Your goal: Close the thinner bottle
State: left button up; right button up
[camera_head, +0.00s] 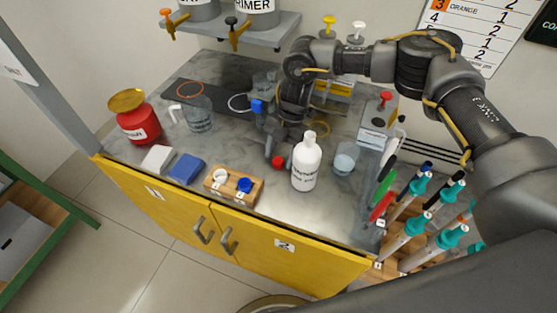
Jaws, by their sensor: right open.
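The white bottle with dark label print (306,168) stands upright near the front middle of the grey bench top. Its narrow white neck points up, and I cannot tell whether the mouth is open. A small red cap (278,162) lies just left of the bottle, apart from it. My right gripper (273,150) points down just behind the red cap, its fingers apart. I cannot tell whether they touch the cap. A wooden block (213,187) at the front holds a white cap (220,175) and a blue cap (245,185). My left gripper is not in view.
A glass beaker (345,158) stands right of the bottle. A red can (138,122), a glass jug (198,117), a white block (157,158) and a blue block (186,168) are left. Teal-topped tools (417,222) crowd the right edge. A shelf (270,35) overhangs the back.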

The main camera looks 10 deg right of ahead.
aim_at(280, 158)
jog(key=c, duration=1)
notch_tip(280, 158, up, 10)
jog(key=shift+r+b, duration=0.1)
jog(key=shift+b, duration=0.65)
